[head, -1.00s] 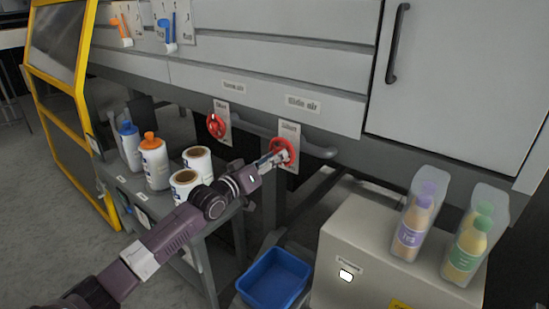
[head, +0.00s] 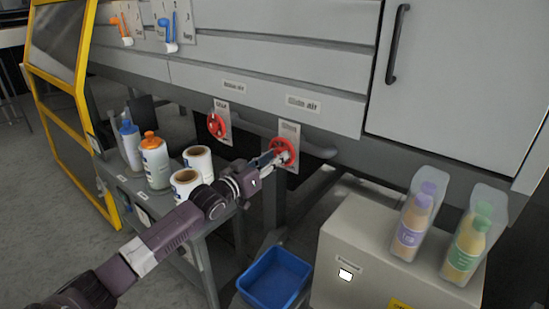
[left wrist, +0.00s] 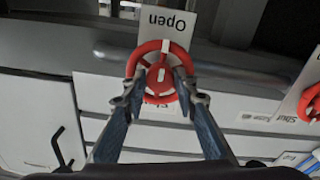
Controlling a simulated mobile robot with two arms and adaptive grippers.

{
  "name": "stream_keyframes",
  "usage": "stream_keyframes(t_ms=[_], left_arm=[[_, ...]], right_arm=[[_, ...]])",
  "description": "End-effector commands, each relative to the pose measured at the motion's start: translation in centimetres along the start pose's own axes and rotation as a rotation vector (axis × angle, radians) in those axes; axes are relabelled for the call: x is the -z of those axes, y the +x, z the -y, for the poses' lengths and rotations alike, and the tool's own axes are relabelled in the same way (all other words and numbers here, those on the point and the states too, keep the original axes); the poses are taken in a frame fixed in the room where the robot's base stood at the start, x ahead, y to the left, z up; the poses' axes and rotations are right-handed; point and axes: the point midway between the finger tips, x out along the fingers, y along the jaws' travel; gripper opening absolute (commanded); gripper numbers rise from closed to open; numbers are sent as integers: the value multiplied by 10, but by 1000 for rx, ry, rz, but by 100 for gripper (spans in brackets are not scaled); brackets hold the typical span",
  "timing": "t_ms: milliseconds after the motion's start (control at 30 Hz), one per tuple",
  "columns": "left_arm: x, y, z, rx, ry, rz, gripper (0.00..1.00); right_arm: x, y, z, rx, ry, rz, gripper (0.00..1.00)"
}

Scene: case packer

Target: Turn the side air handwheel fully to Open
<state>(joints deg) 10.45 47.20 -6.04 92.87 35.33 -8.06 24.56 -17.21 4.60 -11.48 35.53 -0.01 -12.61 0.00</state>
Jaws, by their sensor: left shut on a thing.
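The side air handwheel (head: 292,146) is a red wheel on a pale plate, below the "Side air" label (head: 303,104). In the left wrist view the handwheel (left wrist: 163,46) appears upside down, with "Open" (left wrist: 172,20) beyond its upper edge and a partly covered label below. White marks show on its hub and on the rim side towards "Open". My left gripper (head: 274,158) is shut on the handwheel; its two fingers (left wrist: 157,84) straddle the hub and reach inside the rim. My right gripper is out of view.
A second red handwheel (head: 216,125) sits to the left. A grey bar (head: 318,151) runs behind the plates. Bottles and white rolls (head: 197,158) stand on a cart at left. A blue bin (head: 274,279) and a beige box (head: 345,235) bearing two bottles are below right.

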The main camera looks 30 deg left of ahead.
Motion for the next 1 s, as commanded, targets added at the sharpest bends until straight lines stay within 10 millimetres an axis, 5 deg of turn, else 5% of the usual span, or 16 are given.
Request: stream_keyframes(t_ms=[67, 100, 233, 633, 1000], left_arm=[[-4, 0, 0, 1, 1, 7, 2], [-4, 0, 0, 1, 1, 7, 31], [-3, 0, 0, 1, 1, 5, 44], [-1, -6, 0, 1, -1, 2, 44], [-3, -57, 0, 1, 0, 6, 44]], right_arm=[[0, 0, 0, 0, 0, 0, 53], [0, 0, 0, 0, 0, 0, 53], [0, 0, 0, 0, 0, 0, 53], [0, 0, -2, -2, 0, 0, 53], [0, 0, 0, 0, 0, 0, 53]])
